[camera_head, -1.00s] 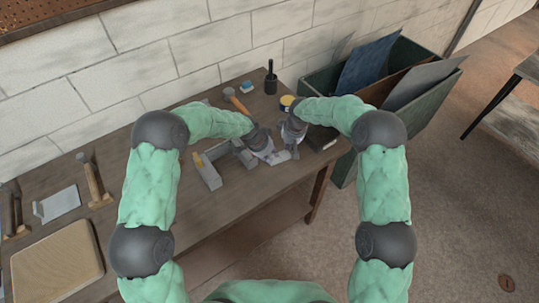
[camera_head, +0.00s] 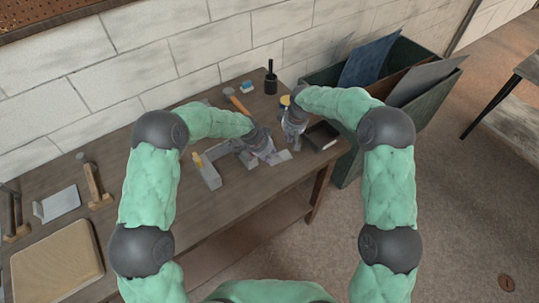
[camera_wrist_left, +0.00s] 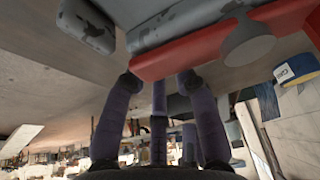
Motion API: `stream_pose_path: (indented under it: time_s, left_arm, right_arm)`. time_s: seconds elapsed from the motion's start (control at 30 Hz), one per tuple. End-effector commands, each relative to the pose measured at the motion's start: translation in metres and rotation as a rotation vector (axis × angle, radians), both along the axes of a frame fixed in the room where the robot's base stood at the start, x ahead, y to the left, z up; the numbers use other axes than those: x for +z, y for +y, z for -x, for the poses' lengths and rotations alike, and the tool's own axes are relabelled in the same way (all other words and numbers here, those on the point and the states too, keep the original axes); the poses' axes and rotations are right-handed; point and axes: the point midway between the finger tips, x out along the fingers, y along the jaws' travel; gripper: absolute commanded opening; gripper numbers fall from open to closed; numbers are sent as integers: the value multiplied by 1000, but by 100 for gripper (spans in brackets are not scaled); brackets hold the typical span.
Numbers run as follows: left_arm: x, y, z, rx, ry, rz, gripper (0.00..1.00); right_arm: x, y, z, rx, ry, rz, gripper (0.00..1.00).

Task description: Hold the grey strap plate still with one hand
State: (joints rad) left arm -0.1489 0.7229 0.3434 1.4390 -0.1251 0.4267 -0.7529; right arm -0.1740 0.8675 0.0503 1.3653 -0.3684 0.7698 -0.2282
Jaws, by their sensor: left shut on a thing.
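The pale grey strap plate (camera_head: 283,156) shows in the head view as a small flat piece at the tips of my left gripper (camera_head: 270,157). My left gripper is shut on it, at the front part of the bench; the hand hides much of the plate. In the left wrist view, the purple-grey fingers (camera_wrist_left: 160,85) reach up toward a grey bar with a red edge (camera_wrist_left: 190,50); the exact grip is unclear there. My right gripper (camera_head: 294,130) is apart from the plate, behind and to its right. Its fingers are too small to read.
Grey frame pieces (camera_head: 209,173) lie left of my left gripper. A dark tray (camera_head: 322,137) is at right, beside a green bin (camera_head: 343,170).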

Motion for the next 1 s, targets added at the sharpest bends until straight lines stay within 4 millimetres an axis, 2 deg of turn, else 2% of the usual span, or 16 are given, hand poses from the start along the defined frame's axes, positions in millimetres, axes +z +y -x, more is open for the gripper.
stream_pose_path:
  time_s: [0.17,0.2,0.27,0.3,0.67,0.87,1.0]
  left_arm:
    - [-5,0,4,-4,9,-2,0]
    - [-5,0,4,-4,9,-2,36]
    - [-4,0,3,-4,9,-2,53]
    - [-4,0,3,-3,8,-2,56]
    - [2,1,1,0,1,0,56]
    - [26,9,6,0,-1,0,56]
    - [52,18,12,0,-1,0,56]
  right_arm:
    - [-1,0,0,0,0,0,0]
    - [-1,0,0,0,0,0,0]
    - [-1,0,0,0,0,0,0]
    - [-1,0,0,0,0,0,0]
    - [0,0,0,0,0,0,0]
    - [0,0,0,0,0,0,0]
    - [0,0,0,0,0,0,0]
